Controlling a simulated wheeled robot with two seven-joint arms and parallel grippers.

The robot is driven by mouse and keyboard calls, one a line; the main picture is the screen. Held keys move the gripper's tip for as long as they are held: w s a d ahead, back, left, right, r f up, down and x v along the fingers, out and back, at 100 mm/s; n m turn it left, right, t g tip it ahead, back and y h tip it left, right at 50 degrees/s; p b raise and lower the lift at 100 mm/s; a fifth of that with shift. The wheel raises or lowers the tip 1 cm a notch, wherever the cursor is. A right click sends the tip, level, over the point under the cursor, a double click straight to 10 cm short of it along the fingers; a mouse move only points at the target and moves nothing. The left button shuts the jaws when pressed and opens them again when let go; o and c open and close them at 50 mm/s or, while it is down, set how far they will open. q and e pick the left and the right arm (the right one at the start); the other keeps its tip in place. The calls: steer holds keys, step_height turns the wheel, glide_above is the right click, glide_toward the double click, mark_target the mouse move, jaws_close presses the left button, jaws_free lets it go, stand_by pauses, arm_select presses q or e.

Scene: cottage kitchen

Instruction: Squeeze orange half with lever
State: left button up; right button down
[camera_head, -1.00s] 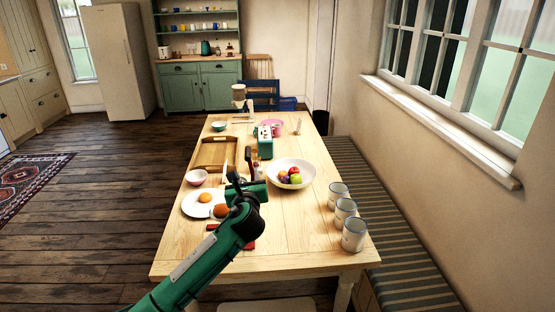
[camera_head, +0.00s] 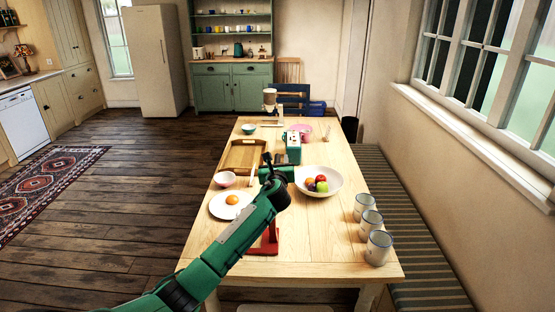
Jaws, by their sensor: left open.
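A red-based press (camera_head: 266,246) stands on the near part of the wooden table, largely hidden behind my left forearm. Its lever cannot be made out clearly. A white plate (camera_head: 219,211) lies left of the press with a round orange piece (camera_head: 232,199) on it, perhaps an orange half. My left gripper (camera_head: 270,160) is open above the table, beyond the press base in the picture and left of the fruit bowl. Whether it touches the lever cannot be told. My right gripper is not in view.
A white fruit bowl (camera_head: 335,188) sits right of my left gripper. Several mugs (camera_head: 370,223) line the table's right edge. The near right tabletop is clear.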

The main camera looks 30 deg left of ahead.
arm_select(q)
steer(key=shift+w+a, duration=0.25)
steer(key=shift+w, duration=0.1)
jaws_close()
